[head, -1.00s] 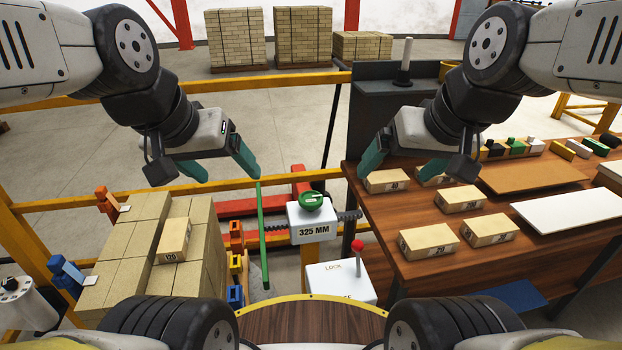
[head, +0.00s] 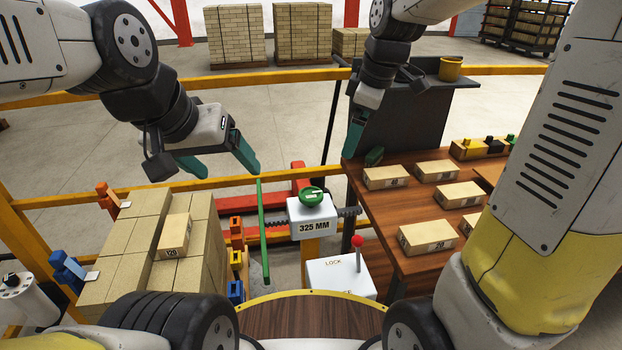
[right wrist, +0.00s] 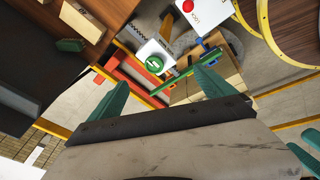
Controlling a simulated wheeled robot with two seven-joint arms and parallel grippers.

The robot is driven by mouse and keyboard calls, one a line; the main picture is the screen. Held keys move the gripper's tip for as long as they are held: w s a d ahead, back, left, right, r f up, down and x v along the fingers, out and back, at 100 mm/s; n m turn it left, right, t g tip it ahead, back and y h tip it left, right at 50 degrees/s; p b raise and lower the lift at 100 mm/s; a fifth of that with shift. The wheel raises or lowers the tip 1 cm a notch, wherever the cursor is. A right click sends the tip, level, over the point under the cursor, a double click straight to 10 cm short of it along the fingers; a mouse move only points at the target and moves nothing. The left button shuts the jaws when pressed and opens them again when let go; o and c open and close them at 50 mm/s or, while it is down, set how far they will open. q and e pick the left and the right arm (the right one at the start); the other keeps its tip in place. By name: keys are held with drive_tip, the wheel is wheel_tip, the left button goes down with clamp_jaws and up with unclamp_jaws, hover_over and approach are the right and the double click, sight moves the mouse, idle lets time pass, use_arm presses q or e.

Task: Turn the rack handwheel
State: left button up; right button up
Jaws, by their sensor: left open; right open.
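The green handwheel (head: 311,196) lies flat on top of a white housing (head: 308,220) marked 325 MM, with a dark toothed rack (head: 348,211) emerging at its right. The handwheel also shows in the right wrist view (right wrist: 154,64), beyond the fingers. My left gripper (head: 230,170) is open and empty, left of the handwheel and higher in the picture. My right gripper (head: 358,138), seen nearly edge-on in the head view, is up and right of the handwheel, apart from it. In the right wrist view its fingers (right wrist: 160,89) are spread with nothing between them.
A red-knobbed lever (head: 357,243) rises from the white LOCK box (head: 340,279) in front. Stacked bricks (head: 125,245) stand left. The wooden table (head: 405,265) with several bricks lies right. A yellow rail (head: 60,199) runs behind.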

drive_tip(key=w+a+f+n+g, duration=0.2)
drive_tip(key=w+a+f+n, duration=0.3)
drive_tip(key=w+f+n, duration=0.25)
drive_tip(key=n+g+h, duration=0.1)
drive_tip(key=n+h, duration=0.1)
drive_tip(key=n, duration=0.6)
hover_over(311, 192)
drive_tip(key=shift+m, duration=0.25)
wheel_tip(311, 192, down, 12)
drive_tip(key=shift+s+f, duration=0.1)
wheel_tip(311, 192, down, 8)
drive_tip(key=shift+r, duration=0.15)
drive_tip(key=shift+c, duration=0.2)
drive_tip(key=c, duration=1.3)
drive_tip(key=shift+c, duration=0.2)
drive_tip(key=shift+m, duration=0.3)
